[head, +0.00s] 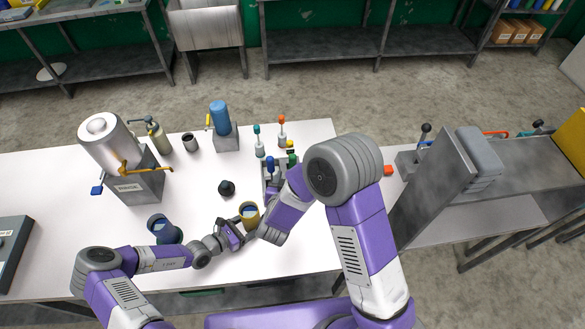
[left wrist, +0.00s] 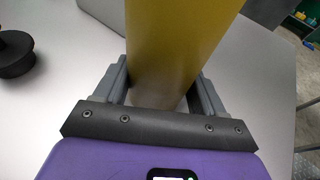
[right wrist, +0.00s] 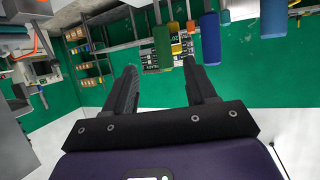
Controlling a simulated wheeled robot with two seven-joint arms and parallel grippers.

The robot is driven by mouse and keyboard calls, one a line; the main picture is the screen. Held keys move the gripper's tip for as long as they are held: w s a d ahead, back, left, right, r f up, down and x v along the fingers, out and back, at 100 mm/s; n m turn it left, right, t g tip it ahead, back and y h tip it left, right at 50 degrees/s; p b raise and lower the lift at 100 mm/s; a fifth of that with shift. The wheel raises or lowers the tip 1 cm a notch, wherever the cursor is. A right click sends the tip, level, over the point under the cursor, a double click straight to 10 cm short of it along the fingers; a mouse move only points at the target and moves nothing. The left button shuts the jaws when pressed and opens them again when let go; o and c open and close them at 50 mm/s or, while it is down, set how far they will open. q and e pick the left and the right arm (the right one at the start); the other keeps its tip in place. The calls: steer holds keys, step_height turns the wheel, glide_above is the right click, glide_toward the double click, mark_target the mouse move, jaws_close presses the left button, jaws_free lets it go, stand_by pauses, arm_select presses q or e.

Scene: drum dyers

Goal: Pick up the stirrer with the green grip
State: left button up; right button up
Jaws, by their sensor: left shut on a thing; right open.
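The stirrer with the green grip (head: 292,158) stands in a grey rack (head: 268,184) near the table's right end, partly hidden by my right arm. Its green grip (right wrist: 163,46) also shows in the right wrist view, between and seemingly beyond the fingertips. My right gripper (right wrist: 162,78) is open and empty, facing the grips; the exact gap is unclear. A blue grip (head: 270,163) stands beside it and shows just past the right-hand finger (right wrist: 211,40). My left gripper (left wrist: 162,90) is shut on a yellow cup (head: 249,214), close to the table in front of the rack.
Stirrers with teal (head: 257,134) and orange grips (head: 282,122) stand behind the rack. A black knobbed object (head: 226,187) and a dark blue cup (head: 162,230) are left of the yellow cup. A steel machine (head: 130,165) stands far left. White table is bare between them.

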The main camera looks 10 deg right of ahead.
mark_target(294, 160)
steer(key=x, duration=1.1)
steer(key=shift+w+a, duration=0.15)
steer(key=shift+w, duration=0.35)
steer(key=c, duration=1)
step_height(294, 160, up, 10)
